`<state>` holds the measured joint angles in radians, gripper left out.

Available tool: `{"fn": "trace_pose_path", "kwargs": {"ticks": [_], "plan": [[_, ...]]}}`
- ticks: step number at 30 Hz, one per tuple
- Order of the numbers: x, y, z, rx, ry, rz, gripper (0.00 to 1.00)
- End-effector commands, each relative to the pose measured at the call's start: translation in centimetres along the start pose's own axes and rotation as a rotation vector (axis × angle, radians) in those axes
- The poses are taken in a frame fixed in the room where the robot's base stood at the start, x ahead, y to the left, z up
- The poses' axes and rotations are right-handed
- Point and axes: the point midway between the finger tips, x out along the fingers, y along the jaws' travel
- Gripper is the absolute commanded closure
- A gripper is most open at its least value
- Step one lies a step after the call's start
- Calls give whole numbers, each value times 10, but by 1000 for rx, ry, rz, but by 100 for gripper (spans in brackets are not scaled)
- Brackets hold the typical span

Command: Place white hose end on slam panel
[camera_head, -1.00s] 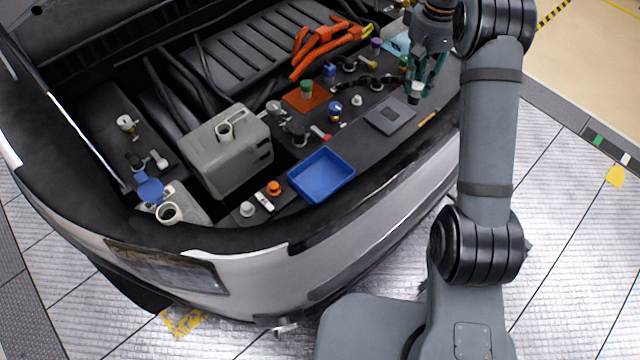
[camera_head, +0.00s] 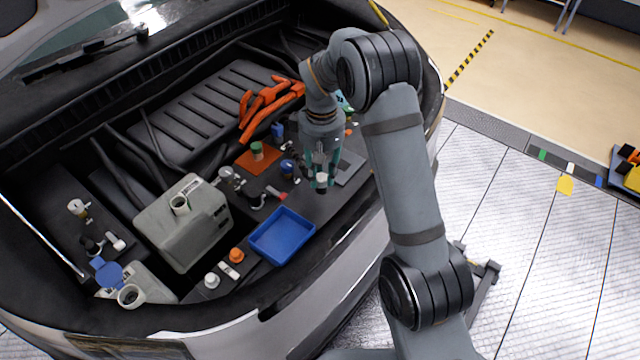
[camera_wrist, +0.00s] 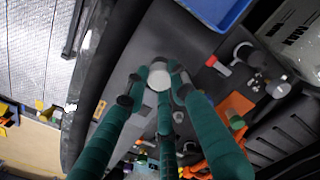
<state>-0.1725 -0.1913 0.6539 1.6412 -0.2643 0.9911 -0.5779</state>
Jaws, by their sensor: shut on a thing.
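My gripper (camera_head: 321,179) is shut on the white hose end (camera_head: 321,177), a small white-topped piece with a dark lower part. In the wrist view the round white top (camera_wrist: 159,80) sits between my green fingers. It is over the dark slam panel (camera_head: 268,278) at the front of the engine bay, between the blue tray and a grey square plate. I cannot tell whether its underside touches the panel.
The blue tray (camera_head: 258,243) lies left of my gripper. The grey plate (camera_head: 350,166) is just right of it. A blue-capped part (camera_head: 288,167), a red-handled part (camera_head: 276,193) and an orange mat (camera_head: 246,162) are close behind and left. Bare panel lies in front.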

Motion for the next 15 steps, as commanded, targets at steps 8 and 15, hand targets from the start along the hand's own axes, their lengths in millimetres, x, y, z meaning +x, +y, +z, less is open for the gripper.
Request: {"fn": "trace_pose_path", "kwargs": {"ticks": [8,15], "plan": [[28,-3,1,1,-5,-1,92],[42,-3,-1,2,1,0,92]]}}
